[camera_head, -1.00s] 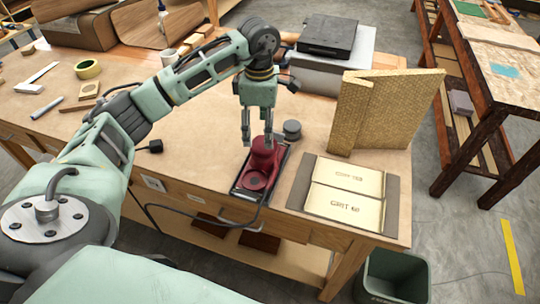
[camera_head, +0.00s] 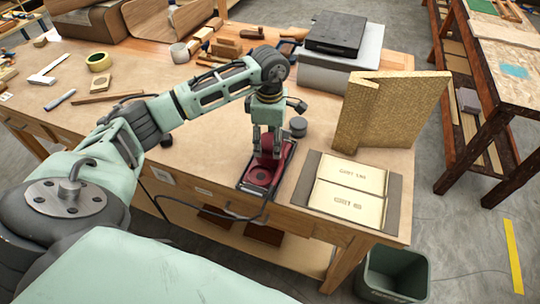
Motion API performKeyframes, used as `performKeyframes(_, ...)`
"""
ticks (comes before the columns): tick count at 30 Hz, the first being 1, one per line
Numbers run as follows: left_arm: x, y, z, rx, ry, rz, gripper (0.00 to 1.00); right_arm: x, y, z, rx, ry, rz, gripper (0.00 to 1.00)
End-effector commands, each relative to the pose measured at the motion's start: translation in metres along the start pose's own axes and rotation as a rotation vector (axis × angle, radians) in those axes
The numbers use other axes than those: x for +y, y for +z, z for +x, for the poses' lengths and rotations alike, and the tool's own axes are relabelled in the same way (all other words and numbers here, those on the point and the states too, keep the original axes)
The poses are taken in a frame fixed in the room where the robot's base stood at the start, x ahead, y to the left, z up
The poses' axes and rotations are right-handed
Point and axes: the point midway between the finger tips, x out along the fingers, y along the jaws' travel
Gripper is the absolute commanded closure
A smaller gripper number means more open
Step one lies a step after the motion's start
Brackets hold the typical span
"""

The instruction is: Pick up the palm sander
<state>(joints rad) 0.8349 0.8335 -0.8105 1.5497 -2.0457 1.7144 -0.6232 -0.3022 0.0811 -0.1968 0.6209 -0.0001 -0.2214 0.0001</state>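The palm sander (camera_head: 261,177) is dark red and sits on a dark tray (camera_head: 284,168) near the front edge of the workbench. My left gripper (camera_head: 267,152) points straight down over the sander, with its fingers low around or beside its top. The fingers look spread, one on each side of the top. Whether they touch it is too small to tell. The gripper and wrist hide part of the sander's upper body. My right gripper is not in view.
Sandpaper sheets (camera_head: 347,193) marked with grit lie on a dark mat right of the sander. A tan textured panel (camera_head: 385,112) stands behind them. A small dark round puck (camera_head: 298,126) is close to the gripper. A dark bin (camera_head: 396,273) stands on the floor.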

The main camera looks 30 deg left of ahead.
Motion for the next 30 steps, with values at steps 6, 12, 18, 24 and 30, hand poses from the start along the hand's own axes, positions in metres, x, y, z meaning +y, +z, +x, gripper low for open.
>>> performKeyframes(6, 0.001, 0.000, 0.000, 0.000, 0.004, -0.002, 0.72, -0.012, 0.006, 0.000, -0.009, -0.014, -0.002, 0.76)
performKeyframes(12, 0.001, -0.001, -0.001, 0.000, 0.004, -0.002, 0.90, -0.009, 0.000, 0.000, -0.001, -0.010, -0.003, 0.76)
performKeyframes(18, 0.003, 0.000, -0.003, -0.003, 0.008, -0.003, 0.90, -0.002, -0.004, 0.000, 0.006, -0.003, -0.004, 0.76)
performKeyframes(24, 0.003, 0.000, -0.007, -0.004, 0.010, -0.002, 0.90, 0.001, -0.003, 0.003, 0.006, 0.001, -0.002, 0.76)
performKeyframes(30, 0.003, 0.000, -0.022, -0.005, 0.011, -0.001, 0.90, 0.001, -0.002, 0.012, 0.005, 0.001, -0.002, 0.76)
